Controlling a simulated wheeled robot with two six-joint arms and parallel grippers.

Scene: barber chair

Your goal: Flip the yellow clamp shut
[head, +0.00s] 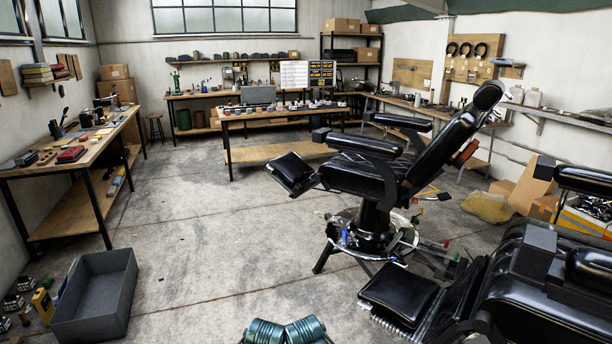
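I cannot make out a yellow clamp for certain in the head view. A black barber chair (376,172) stands right of the middle, reclined, on a round metal base with small coloured parts around it. A small yellow piece (431,190) shows behind the chair's seat, too small to tell what it is. A yellow object (43,304) stands on the floor at the lower left, beside a grey bin. Neither of my grippers can be made out.
A second black chair (545,290) fills the lower right. The open grey bin (126,298) sits on the floor at the lower left. A workbench (85,150) lines the left wall, and another table (270,156) stands at the back. The floor between is largely clear.

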